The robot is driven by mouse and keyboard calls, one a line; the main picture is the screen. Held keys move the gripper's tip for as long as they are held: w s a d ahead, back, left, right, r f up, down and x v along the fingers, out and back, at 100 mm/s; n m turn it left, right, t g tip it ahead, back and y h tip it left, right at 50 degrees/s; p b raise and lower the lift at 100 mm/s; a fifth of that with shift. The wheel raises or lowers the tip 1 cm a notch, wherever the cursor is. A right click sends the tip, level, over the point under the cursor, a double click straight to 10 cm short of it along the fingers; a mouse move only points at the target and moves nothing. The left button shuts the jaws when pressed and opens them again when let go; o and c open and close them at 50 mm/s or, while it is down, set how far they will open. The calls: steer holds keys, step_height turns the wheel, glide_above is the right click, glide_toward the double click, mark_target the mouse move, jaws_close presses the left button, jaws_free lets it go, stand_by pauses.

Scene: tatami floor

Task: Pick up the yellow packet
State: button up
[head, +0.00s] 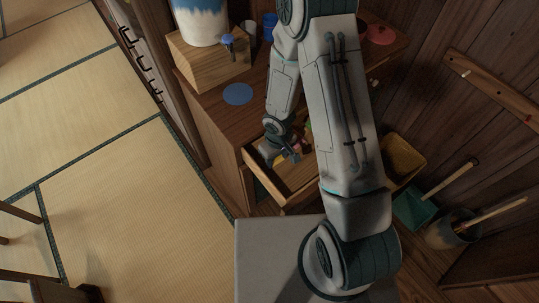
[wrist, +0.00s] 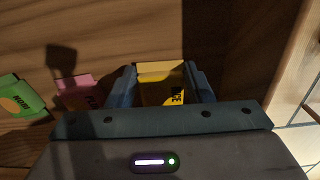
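The yellow packet (wrist: 160,88) with dark lettering lies between the two blue fingers of my gripper (wrist: 161,84) in the wrist view. It fills nearly the whole gap. I cannot tell whether the fingers press on it or only stand beside it. In the head view my gripper (head: 291,155) reaches down into the open drawer (head: 297,192), and the arm hides part of the inside. A pink packet (wrist: 78,92) and a green packet (wrist: 20,97) lie to the left of my gripper in the wrist view.
The drawer sticks out of a wooden cabinet (head: 215,125). On its top are a wooden box (head: 209,65), a blue disc (head: 238,94) and a red disc (head: 381,34). A yellow bin (head: 404,158), a green dustpan (head: 413,207) and a bucket (head: 452,230) stand at the right.

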steer(key=shift+c, duration=1.3)
steer(key=shift+r, duration=0.1)
